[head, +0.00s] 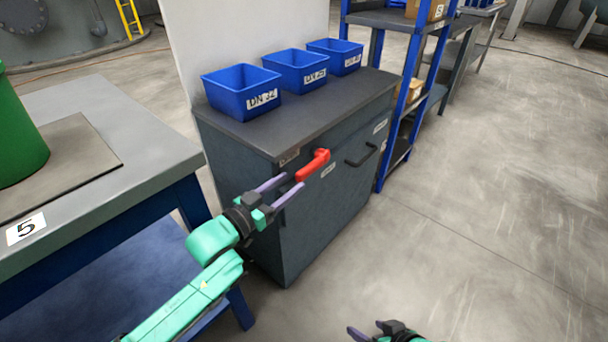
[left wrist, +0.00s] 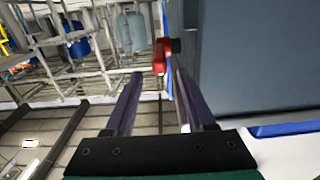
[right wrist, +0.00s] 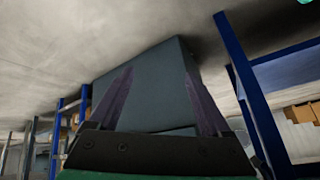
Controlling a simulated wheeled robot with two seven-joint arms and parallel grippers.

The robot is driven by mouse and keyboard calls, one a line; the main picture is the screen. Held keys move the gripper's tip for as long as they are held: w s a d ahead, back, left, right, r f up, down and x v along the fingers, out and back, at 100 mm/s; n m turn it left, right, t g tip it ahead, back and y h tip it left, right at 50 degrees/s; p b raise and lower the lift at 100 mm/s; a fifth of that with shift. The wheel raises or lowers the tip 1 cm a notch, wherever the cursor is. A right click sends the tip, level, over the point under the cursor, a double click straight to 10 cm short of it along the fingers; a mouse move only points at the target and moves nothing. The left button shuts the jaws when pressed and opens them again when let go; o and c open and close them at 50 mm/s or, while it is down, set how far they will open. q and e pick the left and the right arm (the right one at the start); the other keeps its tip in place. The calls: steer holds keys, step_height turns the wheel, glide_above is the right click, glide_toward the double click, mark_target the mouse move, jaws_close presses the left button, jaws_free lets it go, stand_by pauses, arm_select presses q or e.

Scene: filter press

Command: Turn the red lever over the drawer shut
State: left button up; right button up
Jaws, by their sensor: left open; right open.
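The red lever (head: 313,165) is on the upper front of the dark grey cabinet (head: 290,230), below the worktop edge. It sticks out from the front face; its exact turn angle is hard to tell. My left gripper (head: 286,187) is open and empty, its purple fingers pointing at the lever from the near left, just short of it. In the left wrist view the lever (left wrist: 160,57) shows just beyond the fingertips, between their lines. A black handle (head: 361,155) sits on the cabinet front right of the lever. My right gripper (head: 372,333) is open and empty, low at the bottom edge.
Several blue bins (head: 241,90) stand on the cabinet's worktop (head: 340,100). A grey-topped table (head: 150,150) with a green container (head: 18,135) is at left. A blue shelf rack (head: 377,55) stands beyond the cabinet. Open floor (head: 490,200) lies to the right.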

mark_target(297, 179)
arm_select(q)
steer(key=b+x, duration=0.1)
steer(key=x, duration=0.2)
steer(key=b+x, duration=0.1)
steer(key=shift+w+d+f+b, duration=0.2)
steer(key=shift+w+f+b, duration=0.05)
steer(key=shift+w+b, duration=0.1)
steer(key=shift+w+d+r, duration=0.1)
steer(key=shift+w+d, duration=0.3)
steer(key=shift+w, duration=0.1)
steer(key=shift+w+d, duration=0.1)
arm_select(e)
steer(key=a+f+m+t+y, duration=0.1)
steer(key=a+f+t+y, duration=0.1)
steer(key=a, duration=0.4)
steer(key=f+t, duration=0.1)
steer(key=t, duration=0.1)
steer(key=shift+w+a+t+y, duration=0.2)
steer(key=shift+w+t+y, duration=0.2)
arm_select(q)
steer(key=shift+r, duration=0.1)
jaws_close()
